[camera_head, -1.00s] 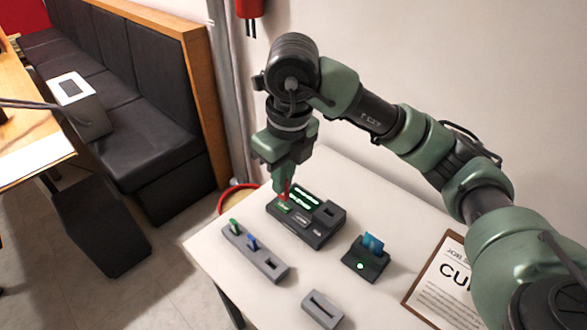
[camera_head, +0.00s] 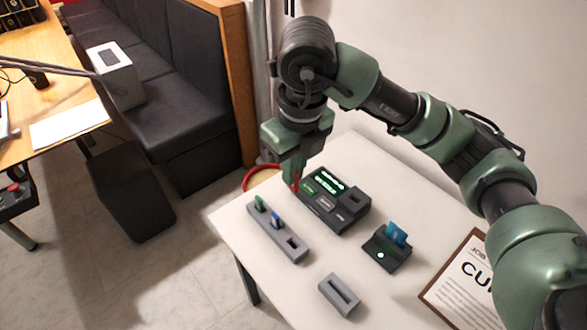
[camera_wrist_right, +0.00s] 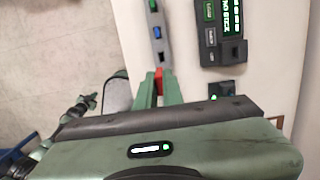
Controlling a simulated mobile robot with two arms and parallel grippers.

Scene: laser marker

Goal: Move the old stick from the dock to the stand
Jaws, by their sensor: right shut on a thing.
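My right gripper (camera_head: 293,180) is shut on a small red stick (camera_wrist_right: 158,75), which also shows as red between the fingertips in the head view. The gripper is at the left rear of the dark dock (camera_head: 350,218), beyond the far end of the grey stand. The dock's screen (camera_wrist_right: 231,15) seems to read "NO STICK" in green. The long grey stand (camera_head: 262,222) holds a green stick (camera_head: 260,202) and a blue stick (camera_head: 276,219). Its nearest slot (camera_head: 291,242) looks empty. The red stick's lower end is not clear.
A dark reader (camera_head: 388,258) with a blue card (camera_head: 396,234) stands right of the dock. A grey slotted block (camera_head: 339,295) lies at the front. A clipboard (camera_head: 462,280) is at the right. A red loop (camera_head: 262,170) shows behind the table. Bare tabletop separates these.

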